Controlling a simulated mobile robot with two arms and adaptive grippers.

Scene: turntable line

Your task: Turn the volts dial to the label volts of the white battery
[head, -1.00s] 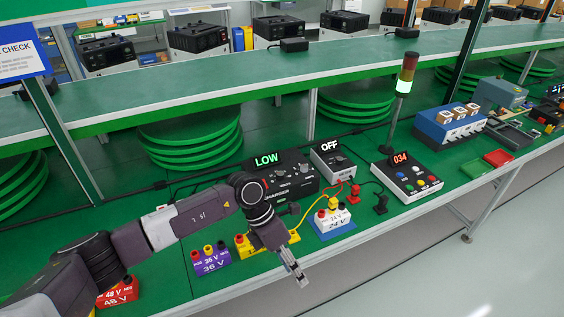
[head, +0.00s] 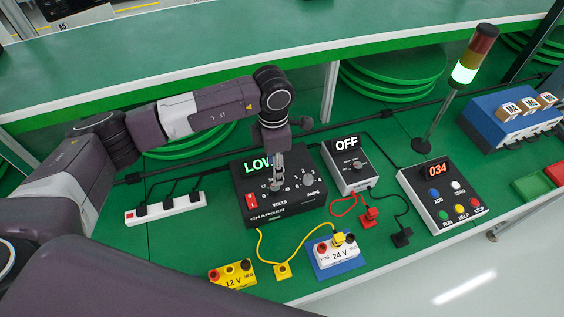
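The black charger (head: 248,185) stands on the green bench with a green display reading LOW, partly hidden by my arm. It has a red switch, a volts dial and an amps dial (head: 307,179). My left gripper (head: 277,183) points down at the volts dial, its fingertips at or just over it. The gripper hides the dial, so its pointer and whether the fingers grip it cannot be told. The white battery (head: 331,257), labelled 24 V, stands on a blue mat (head: 352,263) with a yellow plug (head: 338,238) at its top. My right gripper is not in view.
A tester (head: 347,177) reading OFF stands right of the charger. Red (head: 370,217) and black (head: 402,238) plugs lie before it. A yellow 12 V battery (head: 232,275), power strip (head: 165,209), button box (head: 437,205) and signal lamp (head: 475,55) stand around.

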